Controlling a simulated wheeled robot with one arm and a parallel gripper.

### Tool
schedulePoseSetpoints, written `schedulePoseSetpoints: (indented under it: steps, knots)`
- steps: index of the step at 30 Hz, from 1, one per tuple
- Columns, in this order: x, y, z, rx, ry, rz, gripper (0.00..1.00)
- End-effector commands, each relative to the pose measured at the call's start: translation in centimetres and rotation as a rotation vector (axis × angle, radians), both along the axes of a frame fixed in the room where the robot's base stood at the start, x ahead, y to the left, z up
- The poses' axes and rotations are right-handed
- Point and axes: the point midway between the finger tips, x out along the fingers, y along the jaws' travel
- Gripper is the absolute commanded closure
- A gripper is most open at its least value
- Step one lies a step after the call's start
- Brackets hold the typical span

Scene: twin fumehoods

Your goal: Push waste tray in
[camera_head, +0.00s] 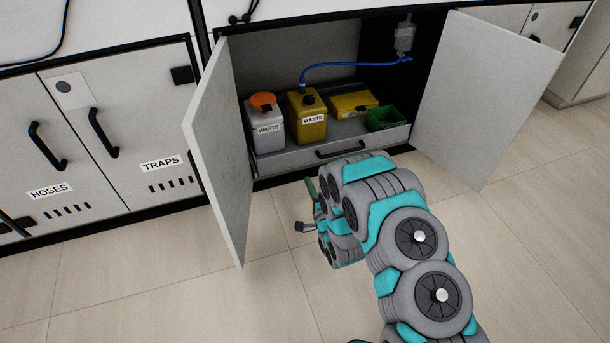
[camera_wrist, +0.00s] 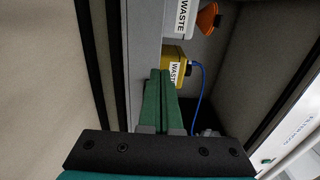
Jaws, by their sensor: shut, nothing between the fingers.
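The grey waste tray (camera_head: 375,146) sits low in the open cabinet, with a black bar handle (camera_head: 341,149) on its front. It carries a white waste container with an orange cap (camera_head: 264,122), a yellow waste jug (camera_head: 308,118), a yellow box (camera_head: 352,104) and a green bin (camera_head: 386,118). My gripper (camera_head: 311,188) is in front of the tray's left part, partly hidden by my arm. In the wrist view my green fingers (camera_wrist: 161,74) are shut together and empty, by the tray's front (camera_wrist: 143,35). I cannot tell whether they touch it.
The left door (camera_head: 222,150) and right door (camera_head: 487,95) stand open on either side of my arm. A blue hose (camera_head: 350,65) runs from the yellow jug to a fitting at the back right. Closed cabinets (camera_head: 115,120) stand at left. The floor in front is clear.

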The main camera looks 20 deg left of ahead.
Motion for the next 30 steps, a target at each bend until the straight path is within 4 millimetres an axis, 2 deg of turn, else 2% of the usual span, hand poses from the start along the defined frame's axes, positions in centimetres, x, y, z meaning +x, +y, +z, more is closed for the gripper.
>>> schedulePoseSetpoints:
  steps: [18,24,30]
  knots:
    - [8.3,5.6,0.1,0.003,-0.004,-0.001,1.0]
    - [10.0,6.6,0.1,0.001,-0.003,-0.002,1.0]
    - [10.7,7.2,0.2,0.0,-0.002,-0.001,1.0]
